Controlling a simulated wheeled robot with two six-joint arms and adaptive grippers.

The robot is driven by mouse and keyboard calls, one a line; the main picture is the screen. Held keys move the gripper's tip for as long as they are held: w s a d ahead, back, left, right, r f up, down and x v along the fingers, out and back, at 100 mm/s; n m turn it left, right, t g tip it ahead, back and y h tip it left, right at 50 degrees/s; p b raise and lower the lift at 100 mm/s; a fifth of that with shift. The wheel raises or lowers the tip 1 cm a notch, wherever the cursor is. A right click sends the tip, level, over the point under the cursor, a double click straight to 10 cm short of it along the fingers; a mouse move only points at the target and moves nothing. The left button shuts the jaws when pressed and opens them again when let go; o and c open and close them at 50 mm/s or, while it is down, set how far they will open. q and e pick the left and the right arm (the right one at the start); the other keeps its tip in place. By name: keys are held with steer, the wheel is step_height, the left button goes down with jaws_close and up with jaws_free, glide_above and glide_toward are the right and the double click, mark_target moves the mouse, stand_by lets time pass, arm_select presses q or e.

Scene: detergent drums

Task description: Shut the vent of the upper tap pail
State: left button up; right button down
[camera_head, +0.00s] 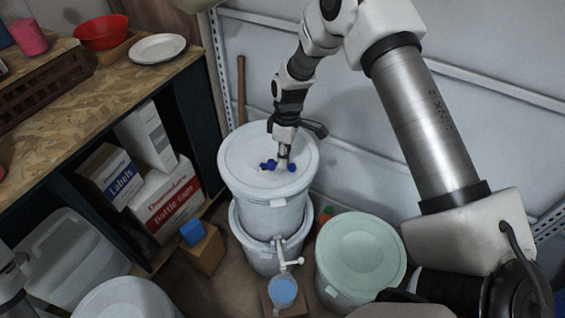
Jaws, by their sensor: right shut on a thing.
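The upper pail (262,195) is white with a white lid and stands on top of a lower white pail (262,258). A small vent (268,165) with blue lobes sits on the upper lid, right of its middle. My right gripper (283,158) points down from above at the vent and is shut on it; its fingers hide the vent's middle. I cannot tell how far the vent is turned. A white tap (288,263) sticks out at the front of the pail stack. My left gripper is not in view.
A cup of blue liquid (283,291) stands below the tap. A green-lidded pail (360,252) is to the right. A wooden bench (95,82) and cartons (165,205) fill the left side; a pale wall is behind.

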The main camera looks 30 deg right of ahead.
steer(key=n, duration=0.2)
steer(key=w+n, duration=0.1)
steer(key=n, duration=0.2)
steer(key=shift+w+d+n+g+h, duration=0.25)
steer(key=shift+d+n+g+h, duration=0.05)
steer(key=shift+d+h, duration=0.1)
stand_by(0.3)
steer(key=c, duration=1.2)
jaws_free()
steer(key=shift+w+r, duration=0.1)
step_height(320, 180, up, 12)
steer(key=w, duration=0.2)
steer(key=shift+d+f, duration=0.25)
steer(key=shift+d, duration=0.15)
steer(key=shift+w, duration=0.1)
